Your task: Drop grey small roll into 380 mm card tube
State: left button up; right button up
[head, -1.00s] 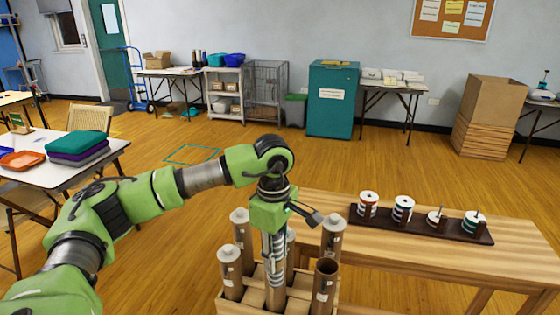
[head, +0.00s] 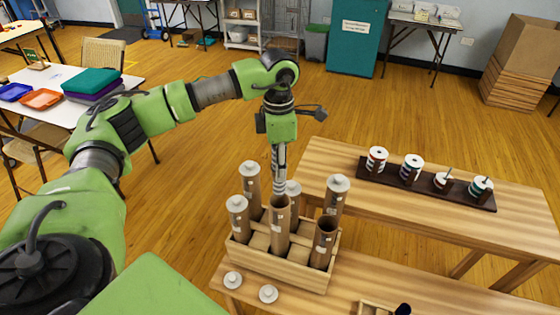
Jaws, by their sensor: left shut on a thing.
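My left gripper (head: 279,184) points straight down over the wooden tube rack (head: 279,267). It is shut on a slim grey thing, which I take to be the grey small roll; it is hard to tell from the grey fingers. Its tip is at the mouth of an open brown card tube (head: 279,233) in the middle of the rack. A second open card tube (head: 325,244) stands at the front right. Several other tubes wear pale caps, such as the rear left tube (head: 251,190). Tube lengths cannot be read. My right gripper is not in view.
Two loose caps, a left cap (head: 233,280) and a right cap (head: 268,294), lie before the rack. A dark spool stand (head: 426,186) with several spools is on the wooden bench (head: 338,160). A small wooden tray (head: 374,308) shows at the bottom edge.

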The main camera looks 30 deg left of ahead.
pick_arm(q)
jog(key=f, duration=0.1)
jog(key=f+b, duration=0.1)
jog(key=f, duration=0.1)
jog(key=shift+w+f+b, duration=0.2)
jog(key=shift+w+b, duration=0.05)
jog(key=shift+b, duration=0.1)
notch_tip(320, 180, down, 2)
jog(key=shift+s+f+b, duration=0.1)
jog(key=shift+s+b, duration=0.05)
jog(key=shift+b, duration=0.75)
jog(key=shift+f, duration=0.4)
jog(key=o, duration=1.2)
jog(key=shift+r, duration=0.1)
notch_tip(320, 180, up, 12)
jog(key=shift+f, duration=0.1)
